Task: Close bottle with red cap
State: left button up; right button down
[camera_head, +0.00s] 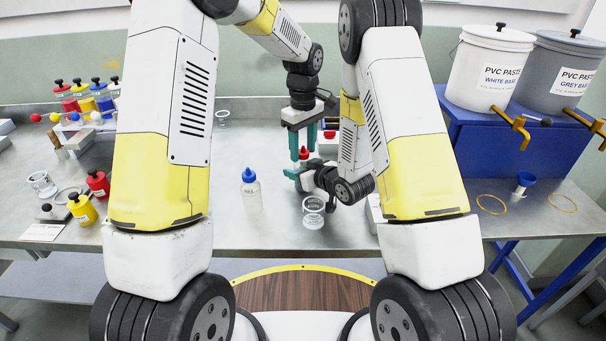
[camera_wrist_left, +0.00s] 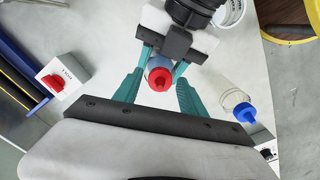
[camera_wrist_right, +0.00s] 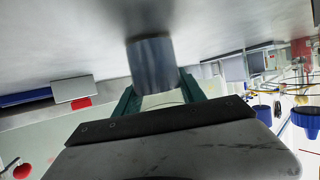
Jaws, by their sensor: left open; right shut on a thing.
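My right gripper (camera_head: 298,174) comes in from the side and is shut on the bottle body, a grey cylinder (camera_wrist_right: 152,64) in the right wrist view. My left gripper (camera_head: 302,150) points down from above with its teal fingers open on either side of the red cap (camera_wrist_left: 160,82).
A clear bottle with a blue cap (camera_head: 250,188) stands to the left. A clear glass jar (camera_head: 313,214) stands nearer the front edge. A white box with a red button (camera_wrist_left: 54,82) is close by. Small coloured bottles (camera_head: 82,208) and paste buckets (camera_head: 490,66) stand farther out.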

pick_arm(q)
grip_shut()
jog(key=m, duration=0.5)
jog(key=shift+m, duration=0.4)
jog(key=m, duration=0.4)
jog(key=shift+m, duration=0.4)
jog(key=m, duration=0.4)
jog(key=shift+m, duration=0.3)
jog(key=m, duration=0.6)
jog(key=shift+m, duration=0.4)
jog(key=shift+o, duration=0.3)
grip_release()
